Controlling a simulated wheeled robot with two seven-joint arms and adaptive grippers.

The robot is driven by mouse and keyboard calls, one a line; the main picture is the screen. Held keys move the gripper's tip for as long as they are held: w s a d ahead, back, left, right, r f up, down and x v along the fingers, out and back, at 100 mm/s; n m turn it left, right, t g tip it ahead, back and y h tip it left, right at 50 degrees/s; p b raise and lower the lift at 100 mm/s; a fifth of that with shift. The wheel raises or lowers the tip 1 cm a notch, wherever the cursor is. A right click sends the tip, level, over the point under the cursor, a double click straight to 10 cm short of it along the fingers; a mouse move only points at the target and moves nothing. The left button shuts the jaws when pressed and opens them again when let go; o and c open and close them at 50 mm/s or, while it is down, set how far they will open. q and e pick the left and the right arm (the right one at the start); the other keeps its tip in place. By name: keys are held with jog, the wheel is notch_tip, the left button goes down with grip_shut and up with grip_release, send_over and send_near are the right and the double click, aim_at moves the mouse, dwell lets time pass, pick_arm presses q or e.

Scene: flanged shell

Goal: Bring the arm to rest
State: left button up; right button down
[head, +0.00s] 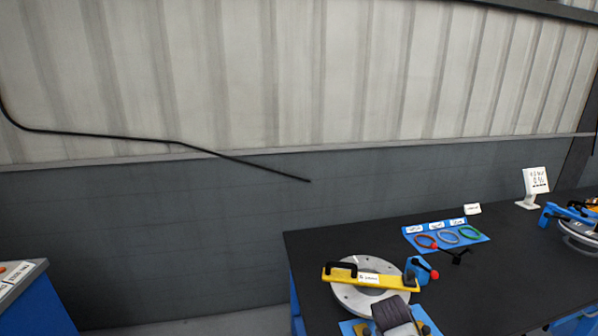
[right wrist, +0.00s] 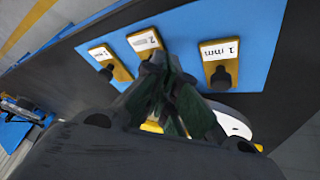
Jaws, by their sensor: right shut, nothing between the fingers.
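My right gripper (right wrist: 168,78) is shut and empty in the right wrist view. Its dark fingers are in front of a blue board (right wrist: 260,25) with yellow labelled tags, each with a black knob. One tag (right wrist: 221,55) reads "1 mm"; the fingers partly cover the area near the middle tag (right wrist: 146,43). I cannot tell whether the fingers touch the board. In the head view, a dark part of my right arm shows at the bottom edge over the blue board (head: 349,327), and its fingertips cannot be made out. My left gripper is not in view.
A round metal flange (head: 350,299) carries a yellow bar (head: 345,278) with a black handle, close to my right arm. A blue device (head: 418,268) stands beside it. A blue ring board (head: 412,230) lies farther back. The black table (head: 500,285) is clear at centre right.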

jog(key=s+a+r+n+y, duration=0.1)
jog(key=s+a+n+y, duration=0.2)
jog(key=s, duration=0.8)
jog(key=s+a+n+y, duration=0.15)
jog(key=s+n, duration=0.25)
jog(key=s, duration=0.7)
jog(key=s+f+g, duration=0.2)
jog(key=s+f, duration=0.1)
jog(key=f, duration=3.1)
jog(key=s+d+f+g, duration=0.1)
jog(key=s+d+f, duration=0.2)
jog(key=s+f, duration=1.5)
jog(key=s+h, duration=0.1)
jog(key=s, duration=0.3)
jog(key=shift+s+d+f+n, duration=0.15)
jog(key=shift+f+n, duration=0.25)
